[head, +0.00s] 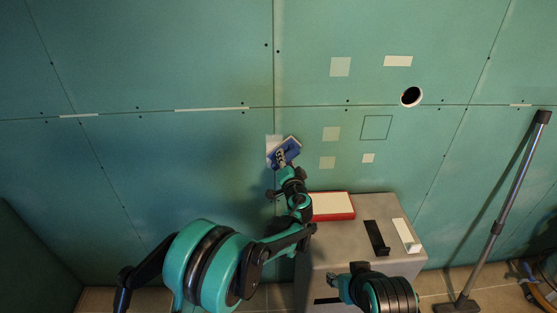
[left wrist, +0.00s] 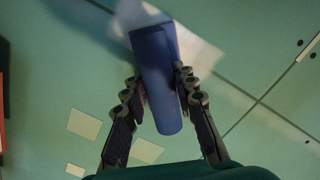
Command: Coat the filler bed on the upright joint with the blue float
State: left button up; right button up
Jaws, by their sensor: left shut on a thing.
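The blue float (head: 286,150) is held tilted in front of the green wall, at the upright joint (head: 275,60). My left gripper (head: 287,166) is shut on it; in the left wrist view the fingers (left wrist: 160,95) lie on both sides of its blue handle (left wrist: 155,60). A pale filler bed (head: 270,142) shows beside and behind the float on the joint, partly hidden. It also shows as a whitish area in the left wrist view (left wrist: 199,52). I cannot tell whether the float touches the wall. My right gripper (head: 340,286) is low at the front, its jaws unclear.
A grey box (head: 350,260) bears a red tray (head: 333,217) with pale contents, a black holder (head: 377,238) and a white block (head: 407,235). Several pale patches (head: 340,67) and a round hole (head: 411,96) mark the wall. A pole (head: 515,170) leans at right.

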pick_arm(q)
jog(key=shift+d+r+p, duration=0.1)
jog(key=shift+r+p, duration=0.8)
jog(key=shift+r, duration=0.5)
jog(key=shift+a+f, duration=0.1)
jog(key=shift+a, duration=0.55)
jog(key=shift+a+b, duration=0.5)
jog(key=shift+a, duration=2.4)
jog(key=shift+s, duration=2.95)
jog(key=shift+s, duration=0.1)
jog(key=s, duration=0.2)
jog(key=shift+s+b, duration=0.3)
jog(key=shift+s, duration=0.1)
